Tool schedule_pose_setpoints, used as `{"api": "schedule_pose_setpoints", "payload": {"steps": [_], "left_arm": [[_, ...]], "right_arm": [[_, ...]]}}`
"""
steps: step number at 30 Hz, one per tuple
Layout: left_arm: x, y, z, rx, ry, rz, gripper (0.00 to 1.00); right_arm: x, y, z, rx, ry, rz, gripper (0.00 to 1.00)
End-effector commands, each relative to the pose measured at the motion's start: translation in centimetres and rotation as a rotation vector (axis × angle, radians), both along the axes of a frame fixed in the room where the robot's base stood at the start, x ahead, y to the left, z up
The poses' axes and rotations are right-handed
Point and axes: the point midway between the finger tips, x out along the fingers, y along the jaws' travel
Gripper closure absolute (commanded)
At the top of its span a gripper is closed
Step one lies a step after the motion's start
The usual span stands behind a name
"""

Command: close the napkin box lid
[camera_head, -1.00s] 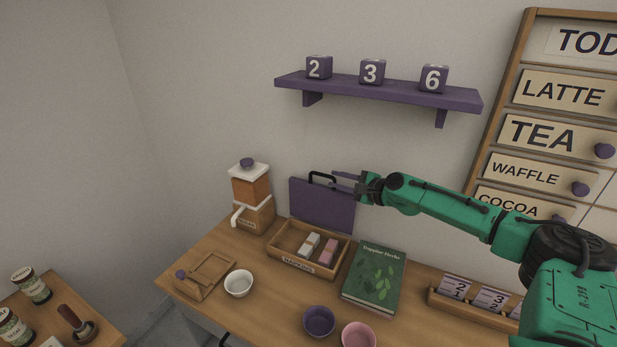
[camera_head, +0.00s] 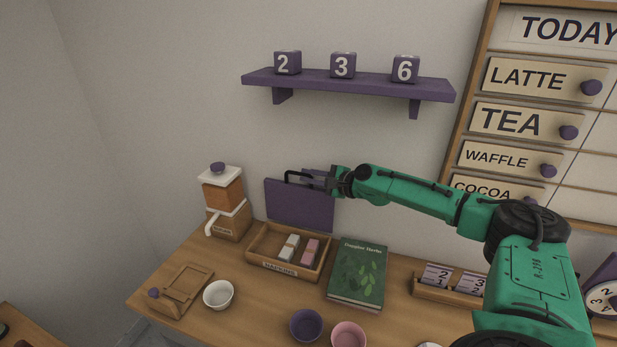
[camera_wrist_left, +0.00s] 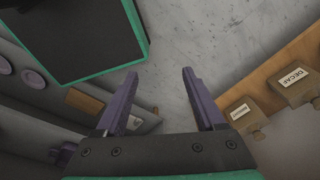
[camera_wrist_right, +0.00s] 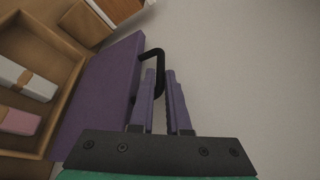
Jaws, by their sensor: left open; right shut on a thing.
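The napkin box (camera_head: 285,267) is a wooden tray labelled NAPKINS on the table, with wrapped white and pink bundles inside. Its purple lid (camera_head: 298,208) stands upright at the back of the box, open. A black loop handle (camera_head: 289,176) is on the lid's top edge. My right gripper (camera_head: 318,178) is at this handle from the right. In the right wrist view its fingers (camera_wrist_right: 160,85) are shut on the black handle (camera_wrist_right: 153,54), beside the purple lid (camera_wrist_right: 100,90). My left gripper (camera_wrist_left: 158,90) is open and empty, away from the box, over the grey floor.
A lidded dispenser (camera_head: 227,203) stands left of the box and a green book (camera_head: 358,273) lies right of it. A white bowl (camera_head: 218,295), a purple bowl (camera_head: 306,326) and a pink bowl (camera_head: 348,336) are in front. A purple shelf (camera_head: 350,85) hangs above.

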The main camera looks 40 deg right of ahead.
Motion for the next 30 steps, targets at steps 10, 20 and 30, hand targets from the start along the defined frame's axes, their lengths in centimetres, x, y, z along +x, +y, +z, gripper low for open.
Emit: {"api": "schedule_pose_setpoints", "payload": {"steps": [10, 20, 30], "left_arm": [[-0.89, 0.14, -0.12, 0.002, 0.015, 0.001, 0.29], [-0.98, 0.3, -0.12, 0.004, 0.016, 0.001, 0.29], [-1.02, 0.35, -0.13, 0.006, 0.017, 0.003, 0.29]], "right_arm": [[0.01, 0.48, -0.24, 0.005, 0.005, 0.01, 1.0], [0.01, 0.54, -0.26, 0.005, 0.006, 0.011, 1.0], [0.01, 0.57, -0.28, 0.005, 0.006, 0.011, 1.0]]}}
